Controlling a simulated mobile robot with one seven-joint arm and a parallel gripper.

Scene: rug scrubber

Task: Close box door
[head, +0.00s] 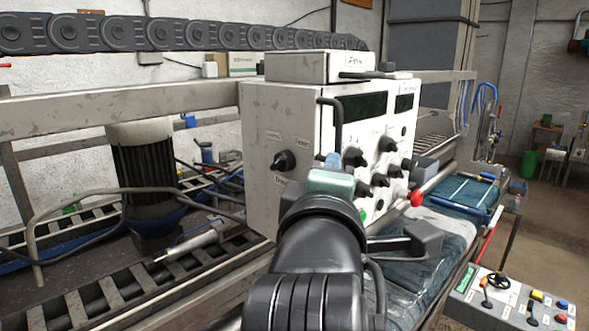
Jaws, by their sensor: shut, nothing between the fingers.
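The white control box (279,115) stands in the middle of the view, with a dark knob on its left face. Its panel face (358,122), turned to the right, has dark display windows, several black knobs and a black bar handle (337,124) near its left edge. I see no clear gap at the panel's edges and cannot tell whether a door stands ajar. My black arm rises in front and hides the box's lower part. My gripper (428,240) appears to be the dark part at lower right of the box, shut and empty, apart from the handle.
A grey beam and roller conveyor (90,302) run along the left, with a dark motor (147,180) among cables. Blue-grey covered material (445,238) lies below the box at right. A push-button console (512,300) stands at lower right. Open floor lies beyond it.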

